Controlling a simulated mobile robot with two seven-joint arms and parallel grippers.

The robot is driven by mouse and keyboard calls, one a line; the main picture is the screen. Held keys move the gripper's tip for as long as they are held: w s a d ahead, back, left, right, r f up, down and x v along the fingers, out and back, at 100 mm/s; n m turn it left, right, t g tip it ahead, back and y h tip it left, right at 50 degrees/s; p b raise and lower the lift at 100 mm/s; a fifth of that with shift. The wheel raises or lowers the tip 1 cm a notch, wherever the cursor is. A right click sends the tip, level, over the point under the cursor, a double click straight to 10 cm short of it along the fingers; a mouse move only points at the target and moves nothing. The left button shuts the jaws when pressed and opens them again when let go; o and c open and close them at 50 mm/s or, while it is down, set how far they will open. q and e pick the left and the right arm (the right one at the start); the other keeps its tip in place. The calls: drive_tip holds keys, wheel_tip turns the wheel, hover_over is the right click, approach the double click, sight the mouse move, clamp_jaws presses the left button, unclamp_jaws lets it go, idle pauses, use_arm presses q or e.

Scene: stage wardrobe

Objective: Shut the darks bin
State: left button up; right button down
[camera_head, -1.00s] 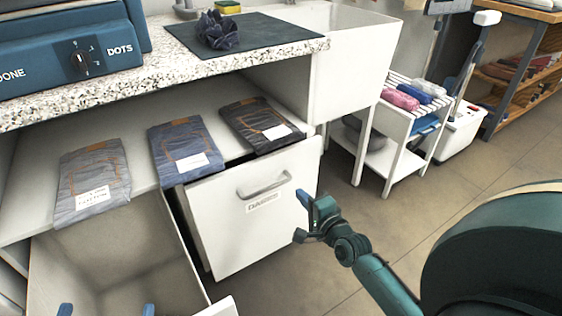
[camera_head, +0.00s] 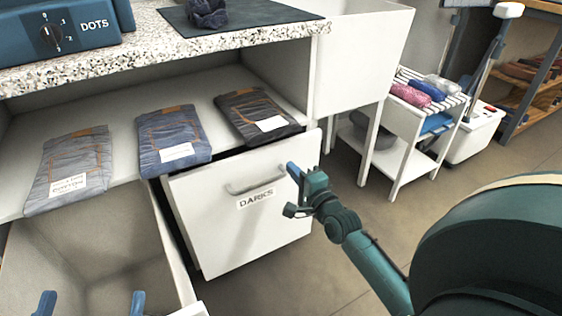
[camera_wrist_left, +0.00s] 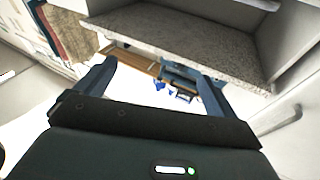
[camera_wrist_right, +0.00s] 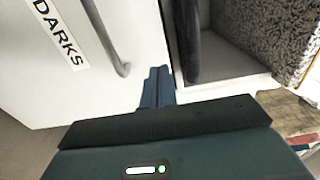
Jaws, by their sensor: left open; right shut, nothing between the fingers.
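The darks bin (camera_head: 235,215) is a white bin front with a grey bar handle (camera_head: 257,186) and a "DARKS" label (camera_head: 256,198). It stands out a little from the cabinet under the counter, with a dark gap along its top. My right gripper (camera_head: 291,190) is shut and empty at the right edge of the bin front, right of the handle. In the right wrist view its shut fingers (camera_wrist_right: 157,88) overlap the front's edge; I cannot tell if they touch. My left gripper (camera_head: 91,302) is open and empty, low at the left, over another open white bin (camera_head: 150,285).
Folded jeans (camera_head: 175,140) with white tags lie on the shelf above the bins. A speckled counter (camera_head: 170,45) overhangs them. A white slatted rack (camera_head: 400,150) with folded cloths stands at the right.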

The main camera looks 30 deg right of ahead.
sight(276, 149)
drive_tip(key=w+b, duration=0.2)
drive_tip(key=w, duration=0.4)
drive_tip(key=shift+d+f, duration=0.1)
drive_tip(key=shift+d, duration=0.05)
use_arm(q)
drive_tip(key=shift+w+d+r+m+t+h, duration=0.1)
drive_tip(key=shift+w+r+m+t+h, duration=0.2)
drive_tip(key=shift+r+h, duration=0.4)
use_arm(e)
drive_tip(key=shift+w, duration=0.35)
drive_tip(key=shift+w+d+b, duration=0.1)
drive_tip(key=shift+w+b, duration=0.2)
drive_tip(key=shift+w, duration=0.05)
drive_tip(key=w, duration=0.3)
drive_tip(key=shift+w+d+b, duration=0.1)
drive_tip(key=shift+w+b, duration=0.25)
drive_tip(key=shift+b, duration=0.05)
use_arm(q)
drive_tip(key=shift+r+m+t+h, duration=0.3)
drive_tip(key=shift+r+m+h, duration=0.2)
drive_tip(key=shift+r, duration=0.3)
use_arm(e)
drive_tip(key=shift+w+d+r, duration=0.1)
drive_tip(key=shift+r, duration=0.2)
